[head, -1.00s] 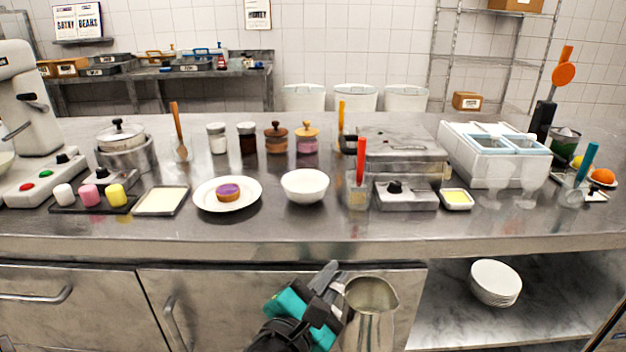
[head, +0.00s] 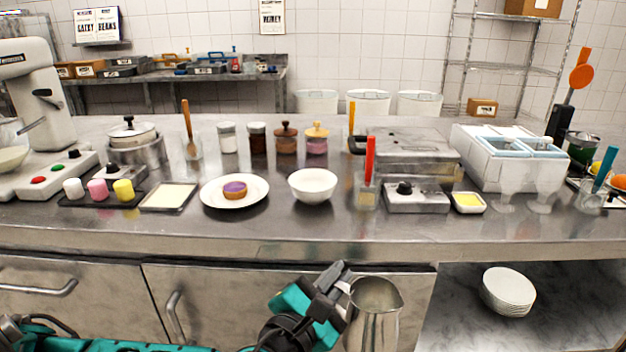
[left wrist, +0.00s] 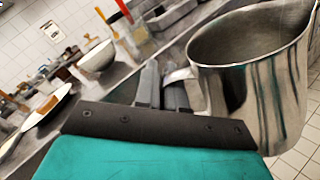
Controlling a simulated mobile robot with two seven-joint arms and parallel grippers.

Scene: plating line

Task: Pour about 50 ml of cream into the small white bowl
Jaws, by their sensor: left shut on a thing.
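The small white bowl (head: 313,187) stands upright on the steel counter, right of the white plate; it also shows in the left wrist view (left wrist: 97,59). My left gripper (head: 340,284) is shut on the handle of a steel pitcher (head: 374,318), held upright in front of the counter and below its top. The pitcher fills the right of the left wrist view (left wrist: 262,75). Its inside looks dark, and I cannot see any cream in it. The fingers hide part of the handle. My right gripper is not in view.
A white plate (head: 213,200) with a purple-topped tart stands left of the bowl. A clear container with a red-handled tool (head: 369,160) and a steel scale (head: 417,202) stand to its right. The counter's front edge (head: 300,246) lies between pitcher and bowl.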

